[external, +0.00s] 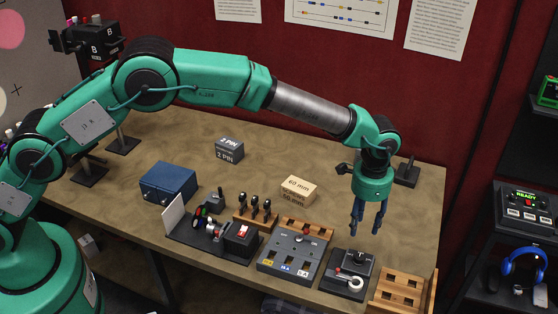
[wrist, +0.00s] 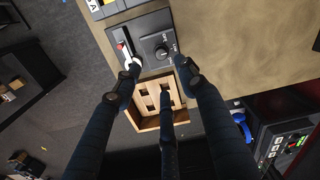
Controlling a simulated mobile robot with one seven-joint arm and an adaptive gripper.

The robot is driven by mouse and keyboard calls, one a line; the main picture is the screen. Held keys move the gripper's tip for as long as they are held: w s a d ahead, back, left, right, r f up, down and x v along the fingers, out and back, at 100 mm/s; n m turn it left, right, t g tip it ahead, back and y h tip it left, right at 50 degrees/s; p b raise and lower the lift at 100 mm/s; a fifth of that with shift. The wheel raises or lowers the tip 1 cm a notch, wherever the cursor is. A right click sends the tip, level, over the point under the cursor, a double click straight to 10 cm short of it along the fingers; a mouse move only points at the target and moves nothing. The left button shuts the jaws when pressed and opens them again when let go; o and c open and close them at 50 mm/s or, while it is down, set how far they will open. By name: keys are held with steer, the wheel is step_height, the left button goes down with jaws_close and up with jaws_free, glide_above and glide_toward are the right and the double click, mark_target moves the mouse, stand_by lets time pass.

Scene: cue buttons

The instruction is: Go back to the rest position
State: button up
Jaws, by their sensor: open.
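My gripper (external: 367,214) hangs fingers-down at the right end of the workbench (external: 425,200), above the area of the grey lever box (external: 348,274). Its dark blue fingers are spread apart with nothing between them. In the wrist view my gripper (wrist: 160,85) shows its fingers over the front edge of the bench. The wooden rack with square holes (wrist: 150,97) shows between the fingers, well below. No mark for a rest position shows.
Along the bench front stand a grey socket panel (external: 290,257), a red-switch box (external: 240,240) and small black levers. A blue box (external: 168,183), a 2 PIN block (external: 229,150) and a 60 mm block (external: 299,189) sit behind. A shelf with a READY unit (external: 525,204) stands right.

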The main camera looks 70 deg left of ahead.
steer(key=s+a+r+t+b, duration=0.1)
steer(key=s+a+r, duration=0.2)
steer(key=s+r, duration=0.3)
steer(key=s+a+r+n+b, duration=0.1)
steer(key=s+a+r, duration=0.25)
steer(key=r, duration=0.45)
steer(key=s+a+r+t+b, duration=0.1)
steer(key=s+a+r, duration=0.2)
steer(key=s+r, duration=0.4)
steer(key=s+a+r+n+t+b, duration=0.1)
steer(key=s+a+r, duration=0.25)
steer(key=s, duration=0.45)
steer(key=s+a+r+b, duration=0.1)
steer(key=s+a+r, duration=0.25)
steer(key=s, duration=0.55)
steer(key=s+a+f+n+t+b, duration=0.1)
steer(key=s+a+f, duration=0.1)
steer(key=s, duration=1.1)
steer(key=s+a+f+t+b, duration=0.1)
steer(key=s+f, duration=0.3)
steer(key=s, duration=0.9)
steer(key=shift+s+a+n+t+b, duration=0.15)
steer(key=shift+a+n+t+b, duration=0.2)
steer(key=shift+a+b, duration=0.2)
